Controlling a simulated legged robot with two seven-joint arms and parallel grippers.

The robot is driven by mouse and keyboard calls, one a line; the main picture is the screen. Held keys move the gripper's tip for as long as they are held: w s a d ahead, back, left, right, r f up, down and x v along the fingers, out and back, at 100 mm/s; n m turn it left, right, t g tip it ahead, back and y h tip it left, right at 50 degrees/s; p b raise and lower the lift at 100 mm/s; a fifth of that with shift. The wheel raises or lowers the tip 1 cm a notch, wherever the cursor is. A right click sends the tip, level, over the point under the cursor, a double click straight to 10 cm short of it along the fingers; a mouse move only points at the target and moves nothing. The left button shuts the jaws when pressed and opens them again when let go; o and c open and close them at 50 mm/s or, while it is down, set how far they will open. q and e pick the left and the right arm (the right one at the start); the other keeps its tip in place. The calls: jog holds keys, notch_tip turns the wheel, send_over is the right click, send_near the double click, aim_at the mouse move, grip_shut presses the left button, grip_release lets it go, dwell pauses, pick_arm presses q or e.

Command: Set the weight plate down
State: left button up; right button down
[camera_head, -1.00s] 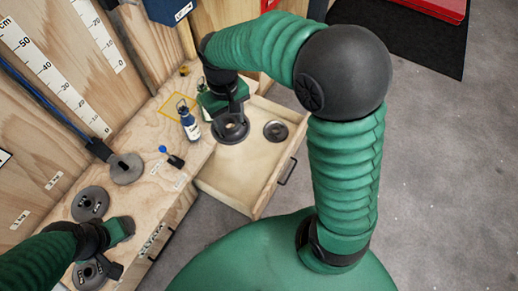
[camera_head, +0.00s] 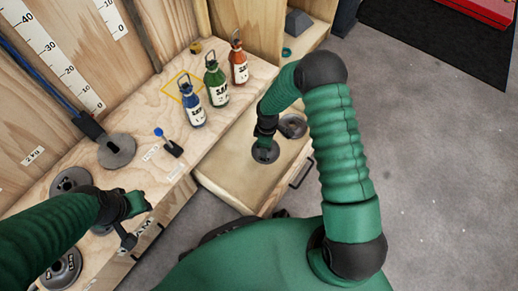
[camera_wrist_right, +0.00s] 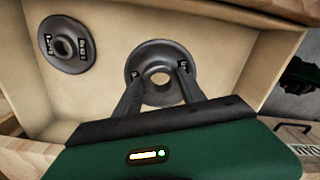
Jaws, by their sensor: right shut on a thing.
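My right gripper (camera_head: 265,141) reaches down into the open drawer (camera_head: 230,182). It is shut on a dark round weight plate (camera_head: 265,156), which has a hole in its middle. In the right wrist view the held plate (camera_wrist_right: 160,52) lies flat between the two fingers (camera_wrist_right: 160,85), low over or on the pale drawer floor; I cannot tell if it touches. A second dark plate (camera_head: 293,126) lies in the drawer beside it, apart from it; it also shows in the right wrist view (camera_wrist_right: 66,45). My left gripper (camera_head: 130,222) is over the bench; its fingers are unclear.
Blue (camera_head: 192,104), green (camera_head: 216,82) and orange (camera_head: 239,64) bottles stand on the bench above the drawer. More plates (camera_head: 117,150) lie along the bench to the left. A small blue-tipped tool (camera_head: 168,142) lies between. The drawer walls (camera_wrist_right: 278,55) surround the held plate.

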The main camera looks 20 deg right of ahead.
notch_tip(320, 180, down, 11)
jog(key=b, duration=0.7)
jog(key=shift+r, duration=0.2)
jog(key=shift+d+r, duration=0.1)
jog(key=shift+r, duration=0.1)
jog(key=c, duration=0.7)
grip_release()
jog(key=s+a+r+m+t+p, duration=0.15)
jog(key=r+p, duration=0.25)
jog(key=r, duration=0.8)
jog(key=s+r+m+p, duration=0.2)
jog(key=r+p, duration=0.3)
jog(key=r, duration=0.7)
jog(key=s+r+m, duration=0.2)
jog(key=s+r, duration=0.1)
jog(key=s+a+r+m, duration=0.1)
jog(key=s+r+m, duration=0.1)
jog(key=s+r, duration=0.2)
jog(key=s+a+r+m+t, duration=0.1)
jog(key=s+r+m, duration=0.2)
jog(key=shift+s+a+r, duration=0.15)
jog(key=shift+a, duration=0.05)
